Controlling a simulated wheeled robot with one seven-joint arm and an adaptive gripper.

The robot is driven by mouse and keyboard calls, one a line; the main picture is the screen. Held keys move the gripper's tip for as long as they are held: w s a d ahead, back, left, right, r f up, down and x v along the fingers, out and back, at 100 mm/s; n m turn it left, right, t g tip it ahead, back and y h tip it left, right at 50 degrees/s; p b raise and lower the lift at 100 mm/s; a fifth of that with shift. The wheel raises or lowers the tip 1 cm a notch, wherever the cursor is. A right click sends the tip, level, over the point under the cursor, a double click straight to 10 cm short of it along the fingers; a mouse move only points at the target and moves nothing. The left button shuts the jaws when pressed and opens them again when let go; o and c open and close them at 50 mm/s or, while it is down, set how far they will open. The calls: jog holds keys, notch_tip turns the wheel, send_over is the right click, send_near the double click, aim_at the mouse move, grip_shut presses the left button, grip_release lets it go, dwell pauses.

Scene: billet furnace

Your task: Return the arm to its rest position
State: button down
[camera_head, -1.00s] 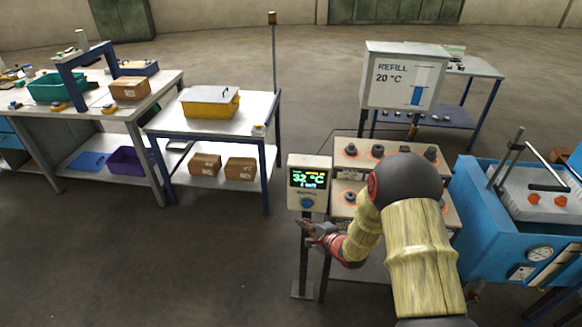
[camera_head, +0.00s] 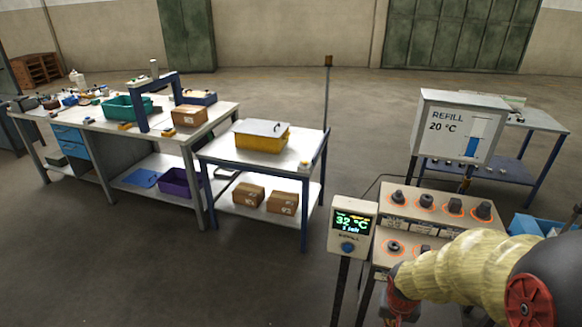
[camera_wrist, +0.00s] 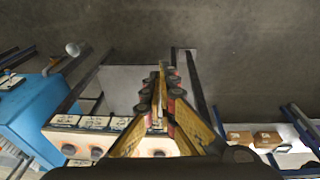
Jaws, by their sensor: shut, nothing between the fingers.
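My arm, in a yellowish sleeve, reaches in from the lower right of the head view, in front of the knob panel (camera_head: 425,215). In the wrist view my gripper (camera_wrist: 162,72) is shut and empty, its fingers together over the grey floor and a grey plate. In the head view only a red part of the wrist shows at the bottom edge, and the fingertips are out of sight. The small display post (camera_head: 352,228) reading 32 °C stands just left of my wrist.
The REFILL board (camera_head: 458,135) stands behind the panel. A small white table (camera_head: 225,150) carries a yellow bin (camera_head: 262,137), with cardboard boxes (camera_head: 265,197) on its lower shelf. A long workbench (camera_head: 95,125) stands left. The blue machine (camera_wrist: 35,110) is beside the panel. The floor at front left is clear.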

jog(key=s+a+r+n+t, duration=0.1)
jog(key=s+r, duration=0.3)
jog(key=r, duration=0.4)
jog(key=s+a+r+n+t+y, duration=0.1)
jog(key=s+a+r, duration=0.3)
jog(key=r, duration=0.5)
jog(key=s+a+r+n+t, duration=0.1)
jog(key=s+a+r, duration=0.2)
jog(key=s+r, duration=0.3)
notch_tip(320, 180, up, 2)
jog(key=shift+s+r+t, duration=0.15)
jog(key=shift+s+t, duration=0.1)
jog(key=shift+t, duration=0.15)
dwell(0.8)
